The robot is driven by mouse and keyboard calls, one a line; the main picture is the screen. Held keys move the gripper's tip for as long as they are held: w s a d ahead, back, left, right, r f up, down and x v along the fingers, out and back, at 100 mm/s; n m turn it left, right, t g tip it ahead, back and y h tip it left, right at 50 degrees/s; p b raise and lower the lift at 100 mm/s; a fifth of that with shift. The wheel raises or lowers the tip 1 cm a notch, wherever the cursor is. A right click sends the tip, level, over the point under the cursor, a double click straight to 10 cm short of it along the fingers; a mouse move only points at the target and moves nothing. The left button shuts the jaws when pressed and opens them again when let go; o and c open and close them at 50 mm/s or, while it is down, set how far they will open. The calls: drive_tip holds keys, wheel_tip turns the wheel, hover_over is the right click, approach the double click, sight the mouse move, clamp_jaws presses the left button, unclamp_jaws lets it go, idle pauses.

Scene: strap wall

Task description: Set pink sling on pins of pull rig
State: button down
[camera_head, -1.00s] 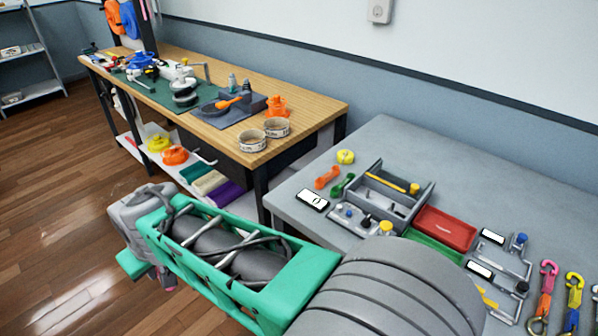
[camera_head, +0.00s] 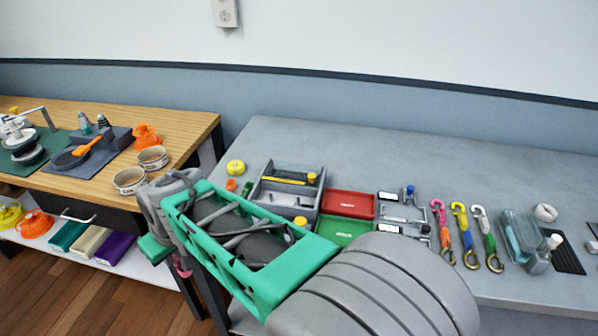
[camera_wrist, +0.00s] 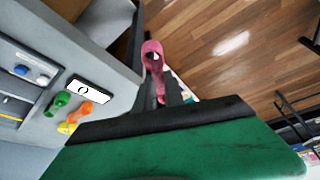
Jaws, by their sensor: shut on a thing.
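The pink sling (camera_wrist: 153,60) is in my gripper (camera_wrist: 162,92), seen in the wrist view with its looped end sticking out past the dark fingers. Its lower part is hidden by the gripper. In the head view only a small pink bit of the sling (camera_head: 182,266) shows under my wrist, left of the grey table's front edge, over the floor. My fingers are hidden there by my own arm. I cannot tell which fixture is the pull rig; small metal frames with blue knobs (camera_head: 403,214) stand on the grey table, and no pins can be made out.
The grey table (camera_head: 330,140) holds a grey organiser (camera_head: 316,198), a red tray (camera_head: 349,204), a green tray (camera_head: 343,231), several coloured hook straps (camera_head: 464,235) and a clear box (camera_head: 519,232). Its back strip is clear. A wooden bench (camera_head: 190,118) stands at left.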

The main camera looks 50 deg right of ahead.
drive_tip(key=w+d+r+n+y+p, duration=0.1)
drive_tip(key=w+d+r+p, duration=0.15)
drive_tip(key=d, duration=0.65)
drive_tip(key=w+d+r+n+p, duration=0.1)
drive_tip(key=d+n+p, duration=0.15)
drive_tip(key=d, duration=0.65)
drive_tip(key=s+d+n+y+p, duration=0.15)
drive_tip(key=s+d+p, duration=0.4)
drive_tip(key=d, duration=1.05)
drive_tip(key=shift+g+h, duration=0.25)
drive_tip(key=shift+g, duration=0.05)
drive_tip(key=f+b, duration=0.3)
drive_tip(key=s+f+b, duration=0.1)
drive_tip(key=f+b, duration=0.2)
drive_tip(key=shift+s+a+f, duration=0.15)
drive_tip(key=shift+f, duration=0.05)
drive_tip(key=shift+s, duration=0.15)
drive_tip(key=shift+f+b, duration=0.15)
drive_tip(key=shift+b, duration=0.15)
